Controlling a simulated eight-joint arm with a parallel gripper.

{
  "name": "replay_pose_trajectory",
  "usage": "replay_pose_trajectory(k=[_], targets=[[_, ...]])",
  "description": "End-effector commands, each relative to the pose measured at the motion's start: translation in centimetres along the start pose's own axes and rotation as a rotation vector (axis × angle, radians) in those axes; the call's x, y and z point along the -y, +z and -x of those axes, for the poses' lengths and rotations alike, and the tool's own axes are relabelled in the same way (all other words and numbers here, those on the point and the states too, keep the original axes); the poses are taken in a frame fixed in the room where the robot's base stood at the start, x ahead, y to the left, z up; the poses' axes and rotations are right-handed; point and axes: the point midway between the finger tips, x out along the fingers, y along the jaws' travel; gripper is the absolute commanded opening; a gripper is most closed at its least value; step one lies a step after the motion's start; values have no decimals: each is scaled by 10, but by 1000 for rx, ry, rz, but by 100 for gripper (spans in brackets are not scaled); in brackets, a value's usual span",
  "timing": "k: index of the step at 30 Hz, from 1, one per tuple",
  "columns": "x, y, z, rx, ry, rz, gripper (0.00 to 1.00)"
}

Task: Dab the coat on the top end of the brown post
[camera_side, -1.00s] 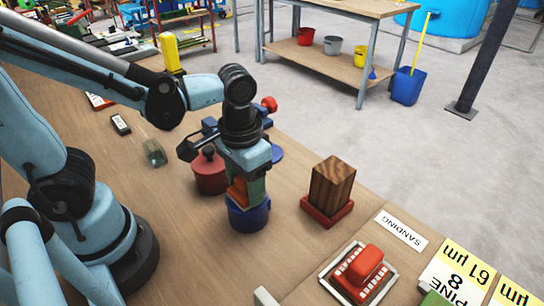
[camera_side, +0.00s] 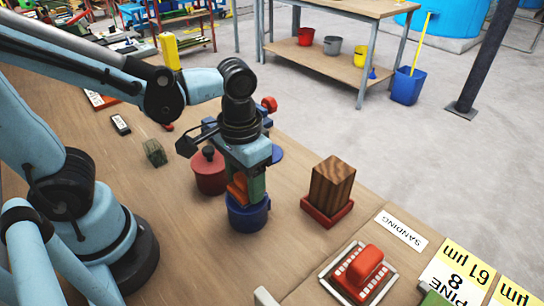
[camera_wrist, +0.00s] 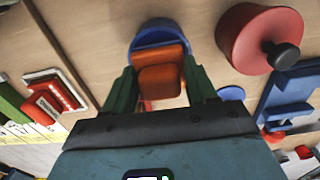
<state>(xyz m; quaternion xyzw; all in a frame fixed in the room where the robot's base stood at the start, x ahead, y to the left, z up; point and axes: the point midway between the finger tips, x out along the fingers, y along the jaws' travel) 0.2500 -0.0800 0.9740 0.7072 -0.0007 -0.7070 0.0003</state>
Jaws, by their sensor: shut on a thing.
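The brown post (camera_side: 331,185) is a dark wood-grained block standing upright in a red base (camera_side: 327,212), right of my gripper in the side view. My gripper (camera_side: 246,188) points down with green fingers, shut on an orange block-like applicator (camera_side: 237,190). The applicator is at the mouth of a blue pot (camera_side: 248,216); I cannot tell whether its lower end is inside. In the wrist view, the applicator (camera_wrist: 160,75) sits between the fingers, in front of the blue pot (camera_wrist: 158,32). The post is not seen in the wrist view.
A red lidded pot (camera_side: 209,172) stands close left of my gripper. A small greenish block (camera_side: 155,152) lies farther left. Bare table separates the blue pot from the post.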

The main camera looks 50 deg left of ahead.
Motion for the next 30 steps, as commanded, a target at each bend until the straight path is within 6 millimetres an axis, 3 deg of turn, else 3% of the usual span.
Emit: replay_pose_trajectory(k=[21,30], targets=[[0,0,52,0,0,0,32],[0,0,59,0,0,0,32]])
